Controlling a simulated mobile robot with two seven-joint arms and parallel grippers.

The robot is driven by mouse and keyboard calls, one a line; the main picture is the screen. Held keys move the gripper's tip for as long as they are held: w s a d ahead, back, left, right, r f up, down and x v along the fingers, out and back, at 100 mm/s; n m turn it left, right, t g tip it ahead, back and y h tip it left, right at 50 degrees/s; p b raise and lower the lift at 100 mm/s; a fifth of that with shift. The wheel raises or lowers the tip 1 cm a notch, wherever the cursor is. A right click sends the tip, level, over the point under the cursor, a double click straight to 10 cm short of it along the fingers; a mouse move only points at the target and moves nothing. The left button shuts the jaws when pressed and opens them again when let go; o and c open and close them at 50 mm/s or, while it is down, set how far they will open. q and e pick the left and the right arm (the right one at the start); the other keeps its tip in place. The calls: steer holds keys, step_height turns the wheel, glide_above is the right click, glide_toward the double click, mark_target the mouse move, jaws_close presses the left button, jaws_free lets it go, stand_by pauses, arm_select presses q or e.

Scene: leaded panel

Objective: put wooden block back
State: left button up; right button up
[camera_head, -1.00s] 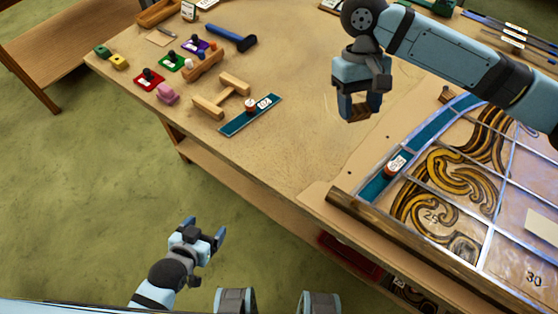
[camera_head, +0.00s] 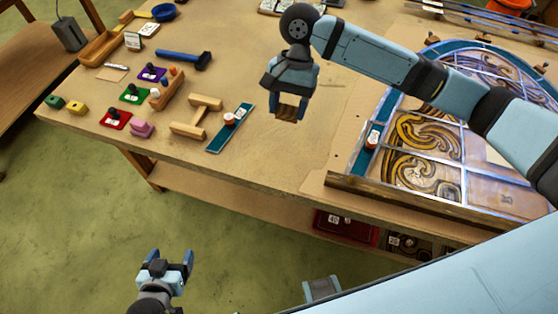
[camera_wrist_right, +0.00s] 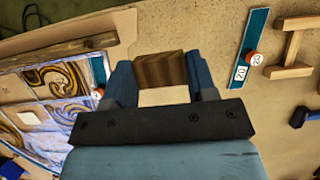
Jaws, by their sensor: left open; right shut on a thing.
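My right gripper (camera_head: 288,107) is shut on a wooden block (camera_head: 287,113), held over the bare middle of the workbench. In the right wrist view the dark brown block (camera_wrist_right: 162,70) sits between the two blue fingers. How high it is above the bench is hard to tell. My left gripper (camera_head: 169,256) is open and empty, low over the floor in front of the bench.
The leaded panel (camera_head: 412,175) lies at the right, with a wooden bar along its front edge. A teal glass strip (camera_head: 229,129) and a wooden H-shaped piece (camera_head: 197,117) lie left of my right gripper. A blue-handled hammer (camera_head: 184,58) lies behind. Bare bench surrounds the block.

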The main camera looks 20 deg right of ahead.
mark_target(285, 166)
step_height(285, 166, down, 20)
steer(key=shift+d+r+p, duration=0.1)
steer(key=shift+p, duration=0.5)
steer(key=o, duration=1)
steer(key=b+v, duration=0.1)
steer(key=v, duration=1.1)
steer(key=shift+b, duration=0.3)
